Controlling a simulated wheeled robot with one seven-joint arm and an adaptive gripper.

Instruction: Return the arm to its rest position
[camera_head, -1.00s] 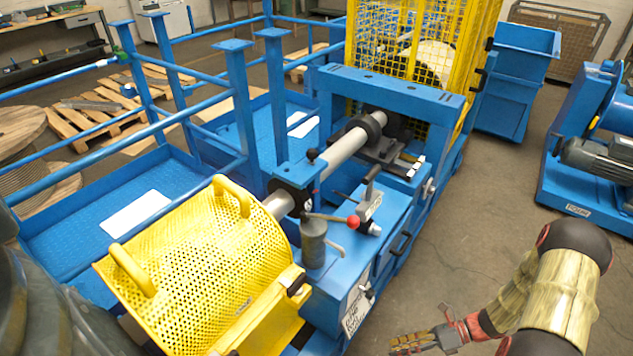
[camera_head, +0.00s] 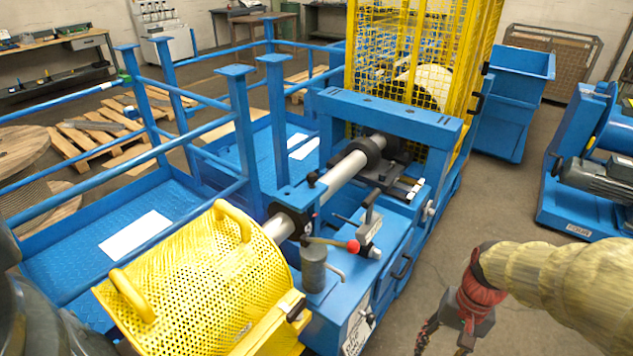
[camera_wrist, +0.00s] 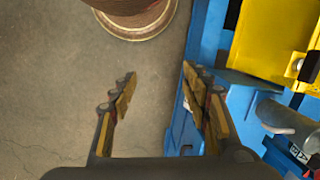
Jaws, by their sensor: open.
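My arm comes in from the right edge in the head view and bends down at the lower right. My gripper (camera_wrist: 160,100) shows in the wrist view with its two fingers spread wide and nothing between them. It hangs over bare concrete floor beside the blue machine (camera_wrist: 180,130). In the head view only part of the gripper shows at the bottom edge, and its fingertips are cut off or hidden.
The blue chain drive machine (camera_head: 385,250) stands left of my arm, with a yellow perforated guard (camera_head: 195,285) and a red-knobbed lever (camera_head: 352,246). A blue motor unit (camera_head: 570,210) stands at the right. Bare floor (camera_head: 480,215) lies between them.

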